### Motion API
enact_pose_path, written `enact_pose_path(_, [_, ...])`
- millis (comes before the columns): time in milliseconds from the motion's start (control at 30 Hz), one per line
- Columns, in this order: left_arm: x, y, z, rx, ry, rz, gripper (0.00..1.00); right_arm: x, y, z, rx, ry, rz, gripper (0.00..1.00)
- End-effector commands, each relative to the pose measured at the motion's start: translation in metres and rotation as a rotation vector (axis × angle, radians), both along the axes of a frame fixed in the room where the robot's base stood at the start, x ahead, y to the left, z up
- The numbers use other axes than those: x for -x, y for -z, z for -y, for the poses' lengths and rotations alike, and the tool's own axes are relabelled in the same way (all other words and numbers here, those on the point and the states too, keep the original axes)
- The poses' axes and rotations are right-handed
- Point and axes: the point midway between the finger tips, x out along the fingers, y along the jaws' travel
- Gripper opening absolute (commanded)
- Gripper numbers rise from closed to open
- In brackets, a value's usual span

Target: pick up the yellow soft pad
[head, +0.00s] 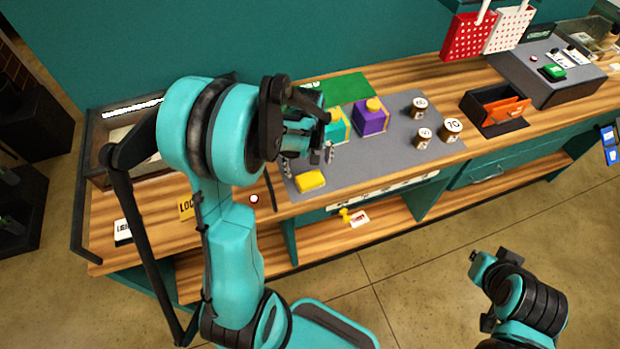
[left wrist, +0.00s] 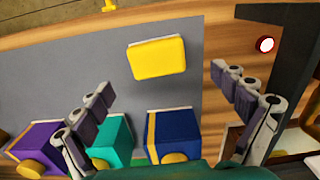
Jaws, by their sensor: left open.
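The yellow soft pad (head: 310,181) lies flat near the front edge of the grey mat. It also shows in the left wrist view (left wrist: 157,57), at the upper middle. My left gripper (head: 312,154) is open and empty, just behind and above the pad in the head view. In the left wrist view, its two fingers (left wrist: 163,85) are spread wide, with the pad beyond the gap between them and apart from both. My right arm's end (head: 490,265) is at the lower right, over the floor; its fingers cannot be made out.
On the grey mat (head: 395,130), a purple box (head: 370,118), a teal box (left wrist: 111,138) and a blue box (left wrist: 174,133) stand behind the pad. Several labelled jars (head: 452,130) stand to the right. A red-white button (head: 254,199) is on the wood left of the pad.

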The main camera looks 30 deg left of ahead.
Motion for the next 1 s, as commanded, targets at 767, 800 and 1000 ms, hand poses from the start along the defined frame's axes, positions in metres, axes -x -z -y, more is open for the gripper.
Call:
enact_pose_path(767, [-0.002,0.068,0.004,-0.001,0.003,0.002,0.94,0.0,0.017,0.0,0.0,0.0,0.0,0.0])
enact_pose_path(800, [-0.002,0.068,0.004,-0.001,0.003,0.002,0.83,0.0,0.017,0.0,0.0,0.0,0.0,0.0])
enact_pose_path(1000, [-0.002,0.068,0.004,-0.001,0.003,0.002,0.43,0.0,0.017,0.0,0.0,0.0,0.0,0.0])
